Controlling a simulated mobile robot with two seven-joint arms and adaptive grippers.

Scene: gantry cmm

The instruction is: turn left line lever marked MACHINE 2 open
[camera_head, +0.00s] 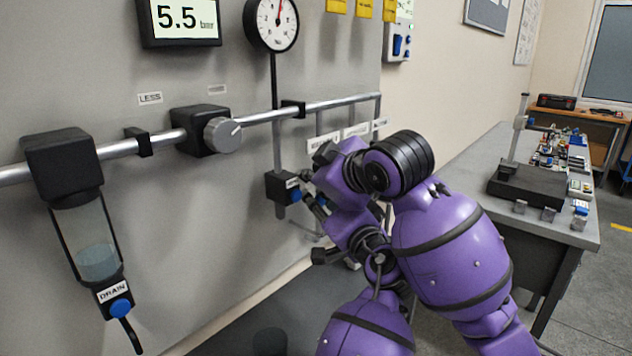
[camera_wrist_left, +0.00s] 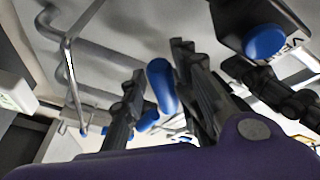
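My left gripper (camera_head: 316,229) is at the wall beside the branch pipes, below the white labels (camera_head: 323,142), which are too small to read. In the left wrist view, its two dark fingers (camera_wrist_left: 160,64) stand apart, with a blue lever handle (camera_wrist_left: 162,85) in the gap between them. I cannot tell whether either finger touches the handle. More blue (camera_wrist_left: 148,120) shows lower, by the left finger. The lever is mostly hidden behind my arm in the head view, so its marking and turn position cannot be read.
Left of the gripper is a black box with a blue button (camera_head: 292,195) under the gauge (camera_head: 275,22). A main pipe (camera_head: 255,118) carries a regulator knob (camera_head: 222,133) and a filter bowl (camera_head: 95,250). A grey table (camera_head: 480,190) stands to the right.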

